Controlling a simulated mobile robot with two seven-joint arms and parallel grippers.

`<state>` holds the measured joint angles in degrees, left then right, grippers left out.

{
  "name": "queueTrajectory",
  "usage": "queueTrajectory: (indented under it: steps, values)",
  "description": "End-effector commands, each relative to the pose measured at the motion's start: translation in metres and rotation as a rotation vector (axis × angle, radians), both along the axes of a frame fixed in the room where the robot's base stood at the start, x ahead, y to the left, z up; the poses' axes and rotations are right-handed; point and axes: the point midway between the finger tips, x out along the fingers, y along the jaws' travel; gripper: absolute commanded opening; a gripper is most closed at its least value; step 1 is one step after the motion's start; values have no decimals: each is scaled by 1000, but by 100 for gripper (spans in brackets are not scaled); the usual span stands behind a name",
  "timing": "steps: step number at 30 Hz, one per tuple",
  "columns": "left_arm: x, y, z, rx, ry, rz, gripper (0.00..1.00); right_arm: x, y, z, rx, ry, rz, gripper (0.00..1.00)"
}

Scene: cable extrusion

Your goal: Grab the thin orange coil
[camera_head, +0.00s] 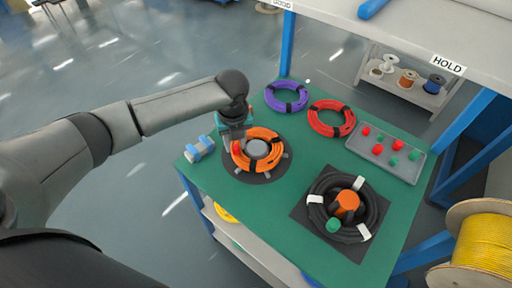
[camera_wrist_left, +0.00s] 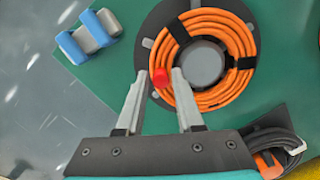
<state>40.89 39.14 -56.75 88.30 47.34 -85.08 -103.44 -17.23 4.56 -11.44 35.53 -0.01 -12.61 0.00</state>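The orange coil (camera_head: 262,155) with black ties lies around a grey hub on a dark round plate (camera_head: 232,166) at the near left of the green table. It also shows in the left wrist view (camera_wrist_left: 237,45). My left gripper (camera_head: 236,147) hangs over the coil's left side. In the left wrist view its two fingers (camera_wrist_left: 160,77) are apart, with one tip over the plate and the other at the coil's edge. A small red piece (camera_wrist_left: 161,78) shows between the tips; I cannot tell whether they touch it. My right gripper is not in view.
A blue-and-grey block (camera_head: 200,148) lies left of the plate. Purple (camera_head: 286,96) and red (camera_head: 331,118) coils lie behind. A grey tray (camera_head: 386,153) holds red and green parts. A black coil (camera_head: 325,190) surrounds an orange-topped piece. A shelf overhangs the back.

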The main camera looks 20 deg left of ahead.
Motion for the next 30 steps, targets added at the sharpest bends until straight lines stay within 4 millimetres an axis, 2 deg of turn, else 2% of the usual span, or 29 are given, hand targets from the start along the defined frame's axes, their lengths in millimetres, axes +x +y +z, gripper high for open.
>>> queueTrajectory:
  steps: [1,9,30]
  values:
    - [0,0,0,0,0,0,29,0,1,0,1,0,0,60]
    - [0,0,0,0,0,1,0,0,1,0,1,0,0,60]
    - [1,0,4,0,-3,1,0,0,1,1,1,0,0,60]
